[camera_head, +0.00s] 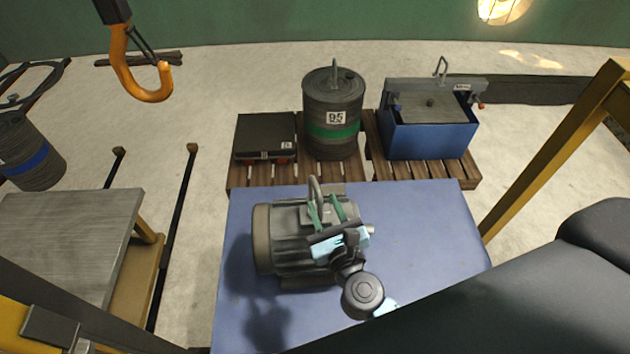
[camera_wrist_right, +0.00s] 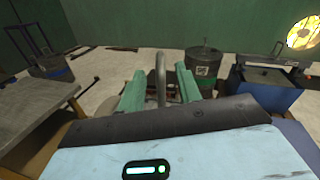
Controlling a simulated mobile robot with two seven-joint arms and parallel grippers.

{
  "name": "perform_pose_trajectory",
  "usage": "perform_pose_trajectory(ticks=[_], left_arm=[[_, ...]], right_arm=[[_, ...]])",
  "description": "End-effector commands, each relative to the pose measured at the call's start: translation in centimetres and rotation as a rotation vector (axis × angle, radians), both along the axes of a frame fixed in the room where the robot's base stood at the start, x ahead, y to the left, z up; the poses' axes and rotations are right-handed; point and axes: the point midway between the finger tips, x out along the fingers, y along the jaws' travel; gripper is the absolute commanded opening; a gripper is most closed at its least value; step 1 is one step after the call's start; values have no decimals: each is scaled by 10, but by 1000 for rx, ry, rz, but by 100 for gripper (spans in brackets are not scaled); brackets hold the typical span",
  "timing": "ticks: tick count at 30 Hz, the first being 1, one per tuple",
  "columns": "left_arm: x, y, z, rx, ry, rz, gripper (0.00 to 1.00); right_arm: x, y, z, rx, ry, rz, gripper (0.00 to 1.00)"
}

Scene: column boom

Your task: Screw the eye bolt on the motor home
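The grey finned motor (camera_head: 280,230) lies on its side on a blue table. The eye bolt (camera_head: 313,188), a grey metal loop, stands upright at the top of the motor. Its foot is hidden, so I cannot tell how deep it sits. My right gripper (camera_head: 324,205) is over the motor's top at the eye bolt, with its two green fingers apart. In the right wrist view the eye bolt (camera_wrist_right: 160,75) shows between the fingers, with a gap on both sides. My left gripper is not in view.
The blue tabletop (camera_head: 420,230) is clear right of the motor. Behind it, pallets hold a black case (camera_head: 265,133), a dark drum (camera_head: 332,105) and a blue bin (camera_head: 430,138). An orange hook (camera_head: 140,85) hangs at upper left. A metal table (camera_head: 70,235) stands left.

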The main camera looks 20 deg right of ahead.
Motion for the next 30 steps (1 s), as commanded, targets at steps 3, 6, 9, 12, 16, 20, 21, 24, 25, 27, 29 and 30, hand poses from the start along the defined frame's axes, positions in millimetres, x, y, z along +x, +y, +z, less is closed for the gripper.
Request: perform_pose_trajectory(ticks=[3, 6, 9, 12, 16, 20, 21, 24, 25, 27, 29, 30], left_arm=[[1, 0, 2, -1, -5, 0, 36], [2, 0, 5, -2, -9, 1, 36], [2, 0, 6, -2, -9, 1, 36], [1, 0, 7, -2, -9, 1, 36], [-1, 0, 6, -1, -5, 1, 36], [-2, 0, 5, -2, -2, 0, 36], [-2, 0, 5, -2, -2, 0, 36], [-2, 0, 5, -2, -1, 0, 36], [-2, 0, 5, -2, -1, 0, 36], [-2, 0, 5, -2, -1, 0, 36], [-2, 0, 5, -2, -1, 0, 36], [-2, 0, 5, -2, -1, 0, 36]], right_arm=[[10, 0, 1, -3, -3, 0, 34], [25, -1, 3, -4, -5, 0, 34], [40, -1, 2, -4, -3, 0, 34], [54, -1, 2, -4, -3, 0, 34], [67, -1, 1, -5, -2, 0, 34], [75, -1, 1, -4, -1, 0, 34], [76, -1, 0, -4, 0, 0, 34], [77, -2, 0, -4, 0, 0, 34], [77, -2, 0, -4, 0, 0, 34], [76, -2, 0, -4, 0, 0, 34], [76, -2, 0, -4, 0, 0, 34], [76, -2, 0, -4, 0, 0, 30]])
